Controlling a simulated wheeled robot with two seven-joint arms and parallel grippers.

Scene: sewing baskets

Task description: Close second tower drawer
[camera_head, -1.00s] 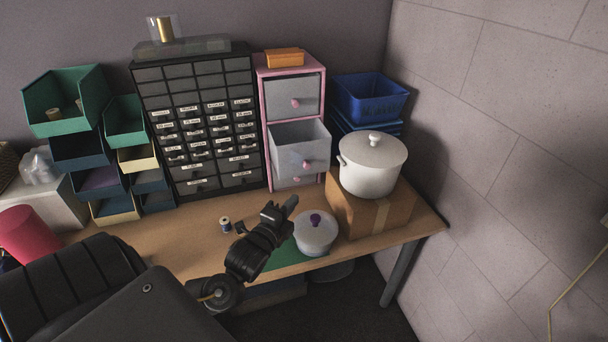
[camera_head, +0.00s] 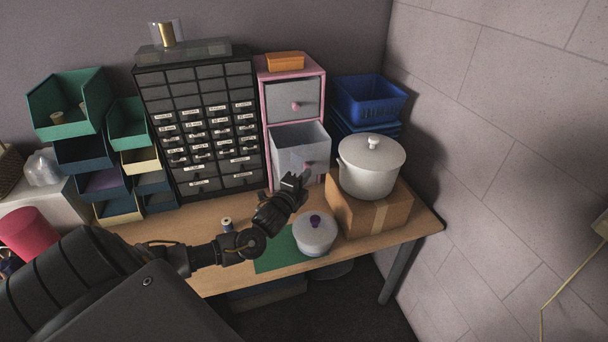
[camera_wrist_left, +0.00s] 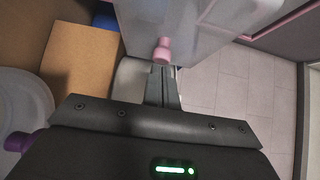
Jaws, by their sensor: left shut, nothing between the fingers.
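The pink-framed tower (camera_head: 262,105) stands at the back of the table, right of the black cabinet. Its top drawer (camera_head: 288,94) is shut. Its second drawer (camera_head: 289,159), grey-white, is pulled out with its open top showing. My left gripper (camera_head: 304,180) is shut and empty in front of this drawer, just below its pink knob. In the left wrist view the shut fingertips (camera_wrist_left: 162,70) point at the pink knob (camera_wrist_left: 162,47) on the drawer front (camera_wrist_left: 185,22). They overlap the knob's near end; I cannot tell whether they touch. My right gripper is not in view.
A white pot (camera_head: 371,170) stands on a cardboard box (camera_head: 375,217) just right of the drawer. A lidded bowl (camera_head: 315,238) and a green mat (camera_head: 275,254) lie below my left gripper. A thread spool (camera_head: 227,225) stands left of it. Blue baskets (camera_head: 368,102) stand behind the pot.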

